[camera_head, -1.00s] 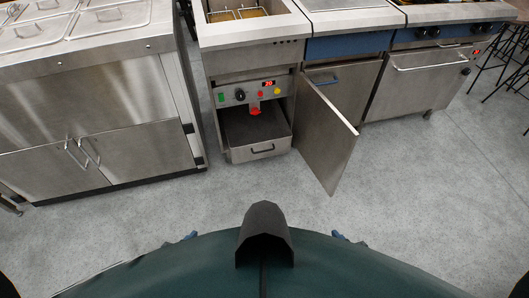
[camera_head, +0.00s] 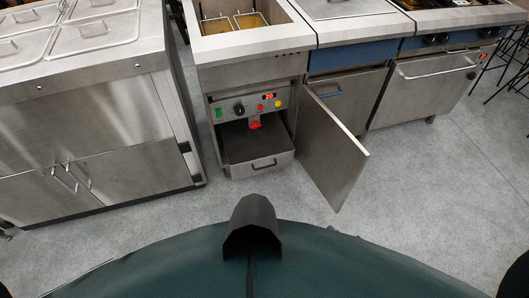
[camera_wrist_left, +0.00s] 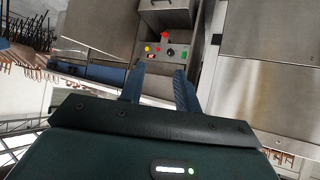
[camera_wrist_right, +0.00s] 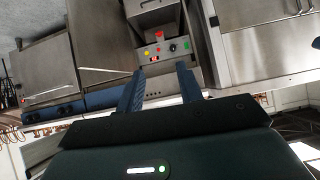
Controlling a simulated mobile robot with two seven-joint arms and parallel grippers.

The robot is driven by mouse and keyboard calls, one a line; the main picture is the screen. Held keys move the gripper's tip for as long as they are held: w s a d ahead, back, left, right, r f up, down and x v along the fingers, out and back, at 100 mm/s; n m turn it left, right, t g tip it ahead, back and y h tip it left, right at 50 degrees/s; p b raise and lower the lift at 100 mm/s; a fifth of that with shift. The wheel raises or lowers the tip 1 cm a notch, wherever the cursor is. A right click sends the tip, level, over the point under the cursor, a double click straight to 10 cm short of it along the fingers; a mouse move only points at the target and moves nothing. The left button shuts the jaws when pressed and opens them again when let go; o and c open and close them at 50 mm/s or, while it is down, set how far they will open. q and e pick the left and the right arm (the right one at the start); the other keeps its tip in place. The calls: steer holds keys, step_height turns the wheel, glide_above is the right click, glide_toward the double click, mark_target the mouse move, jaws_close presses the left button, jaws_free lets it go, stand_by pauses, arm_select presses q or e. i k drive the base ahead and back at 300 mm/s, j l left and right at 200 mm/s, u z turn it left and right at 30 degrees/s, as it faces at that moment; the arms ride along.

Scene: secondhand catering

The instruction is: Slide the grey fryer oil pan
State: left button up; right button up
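The grey fryer oil pan (camera_head: 258,168) sits in the open lower bay of the fryer (camera_head: 251,72), under the control panel. Its front face carries a dark handle (camera_head: 265,163), and its dark inside shows below a red valve handle (camera_head: 255,125). The pan's front also shows upside down at the top of the left wrist view (camera_wrist_left: 165,4) and of the right wrist view (camera_wrist_right: 147,5). My left gripper (camera_wrist_left: 159,70) is open and empty, apart from the pan. My right gripper (camera_wrist_right: 161,70) is open and empty, also apart from it. The head view does not clearly show either gripper.
The fryer's door (camera_head: 333,155) stands swung open to the right of the bay. A steel counter with lidded pans (camera_head: 95,160) stands at the left. A stove with an oven (camera_head: 425,85) is at the right. The grey floor (camera_head: 400,200) in front is clear.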

mark_target(249, 152)
steer(key=i+j+z, duration=0.1)
steer(key=i+z, duration=0.15)
steer(key=z, duration=0.2)
steer(key=i+j+z, duration=0.2)
steer(key=z, duration=0.25)
steer(key=i+j+z, duration=0.1)
steer(key=i+j, duration=0.2)
steer(key=i, duration=0.15)
steer(key=i+j+z, duration=0.15)
steer(key=i+j, duration=0.15)
steer(key=i, duration=0.15)
